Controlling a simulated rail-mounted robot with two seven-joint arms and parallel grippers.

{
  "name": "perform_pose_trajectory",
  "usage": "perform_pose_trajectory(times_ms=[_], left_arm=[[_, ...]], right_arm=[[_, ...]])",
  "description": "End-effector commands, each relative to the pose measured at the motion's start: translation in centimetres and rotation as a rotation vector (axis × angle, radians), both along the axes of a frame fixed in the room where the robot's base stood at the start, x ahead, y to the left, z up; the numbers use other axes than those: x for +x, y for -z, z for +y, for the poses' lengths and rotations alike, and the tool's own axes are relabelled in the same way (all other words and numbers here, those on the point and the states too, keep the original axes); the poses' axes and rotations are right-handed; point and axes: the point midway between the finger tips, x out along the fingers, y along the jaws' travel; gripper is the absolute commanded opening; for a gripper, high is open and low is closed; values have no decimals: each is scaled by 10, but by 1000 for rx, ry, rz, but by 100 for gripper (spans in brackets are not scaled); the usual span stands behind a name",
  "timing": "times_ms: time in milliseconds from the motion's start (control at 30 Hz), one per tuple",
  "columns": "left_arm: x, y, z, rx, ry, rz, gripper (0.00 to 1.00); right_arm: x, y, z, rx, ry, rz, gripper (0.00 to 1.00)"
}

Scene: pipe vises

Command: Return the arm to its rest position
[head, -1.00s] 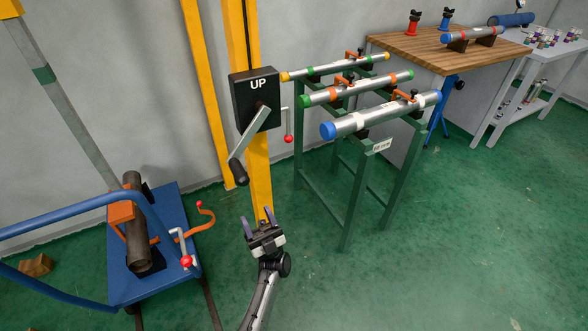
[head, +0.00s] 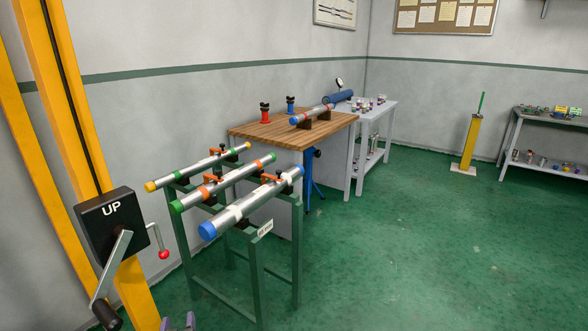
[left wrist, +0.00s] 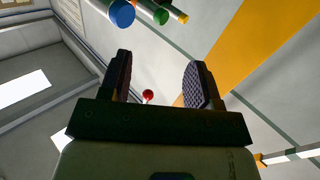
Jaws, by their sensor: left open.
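My left gripper (head: 178,322) shows only as two purple fingertips at the bottom edge of the head view, right of the yellow post's foot. In the left wrist view its two fingers (left wrist: 160,82) stand wide apart with nothing held between them. A red knob (left wrist: 147,96) appears between the fingers in that view, beyond them and apart. The rest of my left arm is below the head view. My right gripper is in neither view.
A yellow post (head: 75,150) carries a black UP box (head: 112,225) with a crank and a red-knobbed lever (head: 163,254). A green rack (head: 257,280) holds three pipes. A wooden bench (head: 270,132) stands behind. The green floor (head: 400,250) at right is clear.

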Motion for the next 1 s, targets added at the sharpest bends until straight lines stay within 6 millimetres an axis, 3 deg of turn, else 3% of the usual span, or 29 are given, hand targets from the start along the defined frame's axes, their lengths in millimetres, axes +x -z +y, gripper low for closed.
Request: perform_pose_trajectory(times_ms=[167, 367, 467, 633, 833, 1000], left_arm=[[-9, -22, -14, -103, 99, 212, 57], [-59, -44, -32, -164, 173, 480, 57], [-96, -54, -41, -166, 196, 609, 57], [-178, -77, -57, -112, 232, 804, 57], [-265, -110, -76, -5, 293, 876, 57], [-330, -116, -88, 45, 351, 975, 57]], right_arm=[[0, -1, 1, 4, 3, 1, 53], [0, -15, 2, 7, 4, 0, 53], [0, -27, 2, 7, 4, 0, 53], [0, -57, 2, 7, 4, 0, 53], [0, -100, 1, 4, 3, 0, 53], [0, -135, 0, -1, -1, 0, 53]])
